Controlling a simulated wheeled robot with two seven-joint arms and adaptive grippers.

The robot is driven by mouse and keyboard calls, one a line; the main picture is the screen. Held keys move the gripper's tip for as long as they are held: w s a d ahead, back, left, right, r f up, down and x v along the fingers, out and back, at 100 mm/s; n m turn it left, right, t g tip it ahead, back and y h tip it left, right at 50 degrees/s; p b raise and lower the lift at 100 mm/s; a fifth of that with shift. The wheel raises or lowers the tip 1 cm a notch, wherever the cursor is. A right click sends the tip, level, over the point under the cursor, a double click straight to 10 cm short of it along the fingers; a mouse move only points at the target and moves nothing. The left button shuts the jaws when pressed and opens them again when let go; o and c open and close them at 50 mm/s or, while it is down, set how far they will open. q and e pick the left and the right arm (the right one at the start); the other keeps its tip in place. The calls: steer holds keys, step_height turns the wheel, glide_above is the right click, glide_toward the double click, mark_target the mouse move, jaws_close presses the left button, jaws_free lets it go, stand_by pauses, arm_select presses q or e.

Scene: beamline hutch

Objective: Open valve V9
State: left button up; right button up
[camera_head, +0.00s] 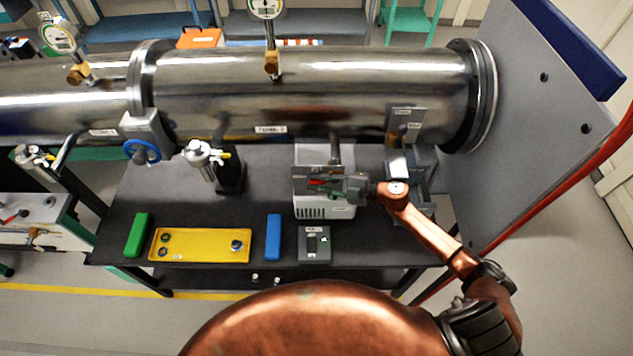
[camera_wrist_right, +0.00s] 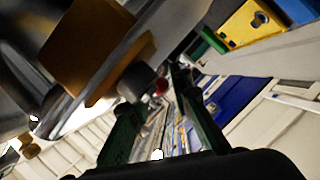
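My right gripper (camera_head: 325,186) is over the white box (camera_head: 325,207) under the pipe, its fingers pointing left. A small red part (camera_head: 318,182) shows at its fingertips. In the right wrist view the gripper (camera_wrist_right: 162,110) has its two dark green fingers apart. A brass block (camera_wrist_right: 88,45) with a grey stub (camera_wrist_right: 140,80) and a red tip (camera_wrist_right: 161,87) is close by the left finger. I cannot tell whether they touch. No label reading V9 is legible, so I cannot tell which part is that valve. My left gripper is out of view.
The steel pipe (camera_head: 330,95) runs above the black table (camera_head: 265,175). A yellow tray (camera_head: 200,257), green block (camera_head: 137,235) and blue block (camera_head: 273,237) lie in front.

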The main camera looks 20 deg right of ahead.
jaws_close()
stand_by(0.4)
